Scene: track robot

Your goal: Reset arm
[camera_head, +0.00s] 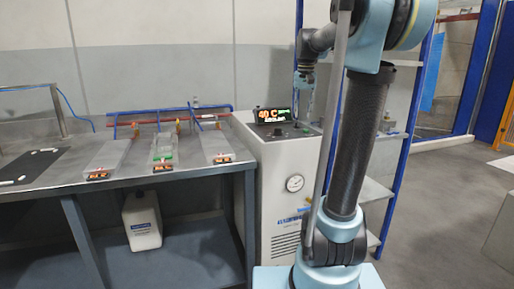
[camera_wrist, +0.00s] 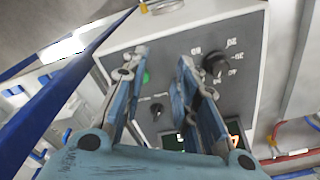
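My arm stands in the right half of the head view, with its upper links bent over to the left. My gripper (camera_head: 304,88) hangs at the end of it, beside and above the grey-white machine (camera_head: 285,165) with the lit "40 C" display (camera_head: 272,116). In the wrist view my gripper (camera_wrist: 163,58) has its two blue fingers apart, with nothing between them. Behind the fingers is the machine's control panel, with a large black knob (camera_wrist: 215,64), a smaller knob (camera_wrist: 157,108) and a green button (camera_wrist: 146,77). The fingers partly hide the panel's display.
A metal bench (camera_head: 150,181) at the left carries several tray-like units with blue tubing behind. A white canister (camera_head: 142,221) stands on its lower shelf. A blue-framed rack (camera_head: 405,140) stands behind my arm. The floor (camera_head: 440,215) at the right is mostly clear.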

